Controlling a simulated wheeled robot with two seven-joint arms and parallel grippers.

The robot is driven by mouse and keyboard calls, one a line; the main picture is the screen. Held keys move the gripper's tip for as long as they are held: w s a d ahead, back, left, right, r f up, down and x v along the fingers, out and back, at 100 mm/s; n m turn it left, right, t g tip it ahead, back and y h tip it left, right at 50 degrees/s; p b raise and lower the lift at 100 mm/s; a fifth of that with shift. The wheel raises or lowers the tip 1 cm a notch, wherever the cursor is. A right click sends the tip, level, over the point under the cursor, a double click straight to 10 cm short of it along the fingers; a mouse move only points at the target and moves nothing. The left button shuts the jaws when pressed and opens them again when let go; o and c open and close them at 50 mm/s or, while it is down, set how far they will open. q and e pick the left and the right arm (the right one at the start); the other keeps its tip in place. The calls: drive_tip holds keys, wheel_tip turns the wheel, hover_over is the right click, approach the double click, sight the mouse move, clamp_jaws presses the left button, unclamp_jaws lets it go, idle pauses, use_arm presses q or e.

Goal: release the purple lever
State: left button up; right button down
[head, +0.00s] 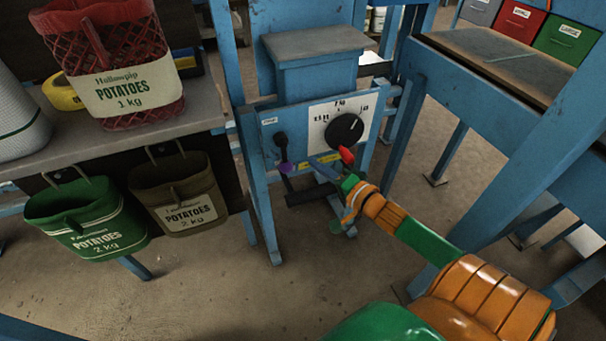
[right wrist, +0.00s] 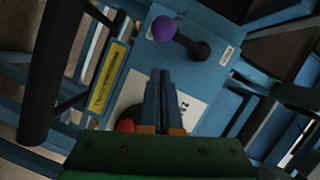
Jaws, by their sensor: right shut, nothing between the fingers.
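The purple lever has a purple ball knob (head: 285,167) below a black pivot on the left of a blue machine's front panel. In the right wrist view the purple knob (right wrist: 164,28) is just beyond my fingertips, and its black arm runs right to the pivot. My right gripper (head: 314,162) reaches in from the lower right, in front of the panel and right of the knob. In the right wrist view the gripper's two blue fingers (right wrist: 160,73) are together, empty and apart from the knob. My left gripper is not in view.
A black dial (head: 344,130) on a white plate and a red knob (head: 347,155) sit just above my right gripper. A bench with a red potato sack (head: 130,95) stands left; green (head: 92,228) and brown (head: 180,200) sacks hang below. Blue frame legs stand right.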

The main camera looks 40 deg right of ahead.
sight(285, 171)
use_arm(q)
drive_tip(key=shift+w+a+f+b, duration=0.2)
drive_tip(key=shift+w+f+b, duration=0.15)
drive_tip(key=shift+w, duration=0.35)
use_arm(e)
drive_tip(key=w+a, duration=0.1)
drive_tip(key=w+a+f, duration=0.1)
drive_tip(key=a, duration=0.1)
drive_tip(key=shift+w+f, duration=0.15)
